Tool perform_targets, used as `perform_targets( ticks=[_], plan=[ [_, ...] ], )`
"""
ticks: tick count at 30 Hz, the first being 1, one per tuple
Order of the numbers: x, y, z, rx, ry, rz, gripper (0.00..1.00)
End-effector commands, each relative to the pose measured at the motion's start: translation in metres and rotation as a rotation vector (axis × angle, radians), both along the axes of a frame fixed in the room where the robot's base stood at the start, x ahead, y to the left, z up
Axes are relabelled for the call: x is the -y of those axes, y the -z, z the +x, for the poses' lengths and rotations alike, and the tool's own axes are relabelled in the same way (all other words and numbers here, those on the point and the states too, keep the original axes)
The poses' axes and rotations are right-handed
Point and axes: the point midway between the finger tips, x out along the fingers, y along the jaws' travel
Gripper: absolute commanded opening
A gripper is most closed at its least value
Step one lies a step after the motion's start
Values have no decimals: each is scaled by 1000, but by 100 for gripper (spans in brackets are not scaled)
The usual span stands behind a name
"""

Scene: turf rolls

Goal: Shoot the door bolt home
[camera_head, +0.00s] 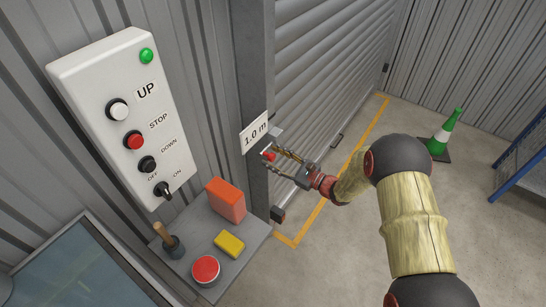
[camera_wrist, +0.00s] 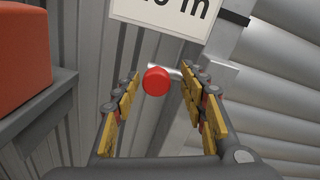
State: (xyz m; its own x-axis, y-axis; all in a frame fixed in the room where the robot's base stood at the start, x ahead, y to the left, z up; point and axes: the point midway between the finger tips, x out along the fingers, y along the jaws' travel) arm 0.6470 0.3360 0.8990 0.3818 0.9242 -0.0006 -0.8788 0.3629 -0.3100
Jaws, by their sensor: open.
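The door bolt has a red knob (camera_wrist: 155,81) on a short metal stem, on the grey door post below the "1.0 m" sign (camera_head: 255,131). The red knob also shows small in the head view (camera_head: 268,155). My gripper (camera_head: 277,161) is at the post, with its fingers pointing toward the knob. In the wrist view my gripper (camera_wrist: 160,90) is open, and the knob appears between the two yellow-padded fingers, with gaps on both sides. The roller door (camera_head: 325,75) is to the right of the post. How far the bolt extends cannot be told.
A white control box (camera_head: 120,115) hangs on the left wall. A green cone (camera_head: 444,132) and blue rack (camera_head: 520,178) stand right. Floor between is clear.

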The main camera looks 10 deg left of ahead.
Motion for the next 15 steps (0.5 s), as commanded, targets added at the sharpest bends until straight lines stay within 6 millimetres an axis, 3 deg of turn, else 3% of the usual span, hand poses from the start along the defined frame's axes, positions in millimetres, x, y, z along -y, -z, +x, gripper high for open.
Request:
perform_targets(
  ticks=[15],
  plan=[
    [88, 0, -34, -1, 5, 1, 43]
  ],
)
